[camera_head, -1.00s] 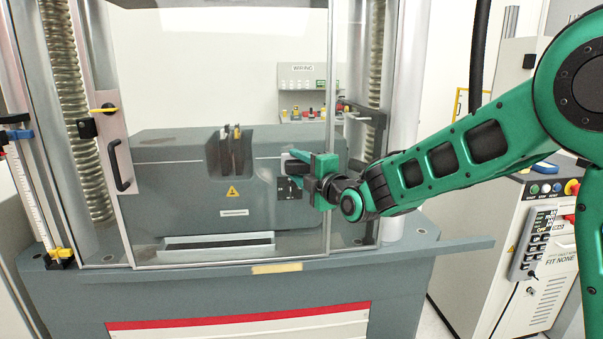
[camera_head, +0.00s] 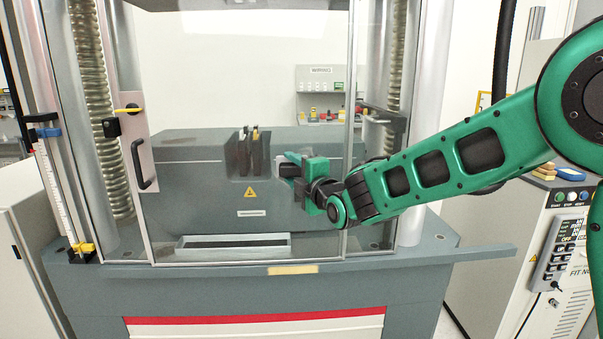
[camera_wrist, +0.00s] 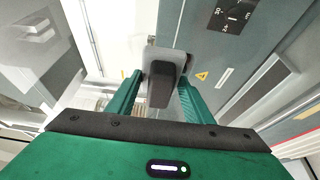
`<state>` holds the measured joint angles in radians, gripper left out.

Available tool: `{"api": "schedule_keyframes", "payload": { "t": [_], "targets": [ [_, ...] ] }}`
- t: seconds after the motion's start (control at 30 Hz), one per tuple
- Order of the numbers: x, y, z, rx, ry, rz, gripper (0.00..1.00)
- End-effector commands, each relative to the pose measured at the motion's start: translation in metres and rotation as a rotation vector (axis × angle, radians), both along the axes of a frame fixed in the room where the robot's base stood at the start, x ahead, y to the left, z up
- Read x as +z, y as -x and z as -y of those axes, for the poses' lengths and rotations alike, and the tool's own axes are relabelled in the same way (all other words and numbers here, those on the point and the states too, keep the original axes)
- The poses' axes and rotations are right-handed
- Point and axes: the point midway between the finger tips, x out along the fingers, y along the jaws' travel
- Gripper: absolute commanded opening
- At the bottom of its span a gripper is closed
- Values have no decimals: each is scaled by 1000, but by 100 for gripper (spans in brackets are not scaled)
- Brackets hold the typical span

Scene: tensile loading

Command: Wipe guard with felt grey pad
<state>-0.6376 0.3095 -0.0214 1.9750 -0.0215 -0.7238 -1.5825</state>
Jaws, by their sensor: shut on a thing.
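My gripper (camera_head: 300,172) is in front of the clear guard (camera_head: 205,85), toward its right side. It is shut on the felt grey pad, a small grey block with a darker grip. The pad (camera_head: 290,168) shows at the fingertips. In the wrist view the pad (camera_wrist: 162,82) sits between the two green fingers (camera_wrist: 158,95). The guard is a transparent panel in a metal frame, with a black handle (camera_head: 146,165) at its left. The pad looks close to the panel; I cannot tell whether it touches.
Behind the guard are the grey machine body (camera_head: 190,190) and a shallow tray (camera_head: 232,247). A grey ledge (camera_head: 400,255) runs along the front. A control cabinet (camera_head: 560,240) stands at the right. A labelled shelf (camera_head: 322,90) is on the back wall.

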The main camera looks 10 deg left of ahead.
Motion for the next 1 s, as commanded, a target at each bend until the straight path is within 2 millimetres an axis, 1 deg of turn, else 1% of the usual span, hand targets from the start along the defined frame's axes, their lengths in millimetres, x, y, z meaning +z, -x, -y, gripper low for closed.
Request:
{"api": "schedule_keyframes", "payload": {
  "t": [0.1, 0.33, 0.8, 1.0],
  "targets": [
    [0, 0, -7, 0, -1, 1, 26],
    [1, 1, -13, -1, -1, 2, 26],
    [1, 11, -46, 0, -2, 1, 25],
    [2, 12, -48, -1, -1, 2, 25]
  ]
}}
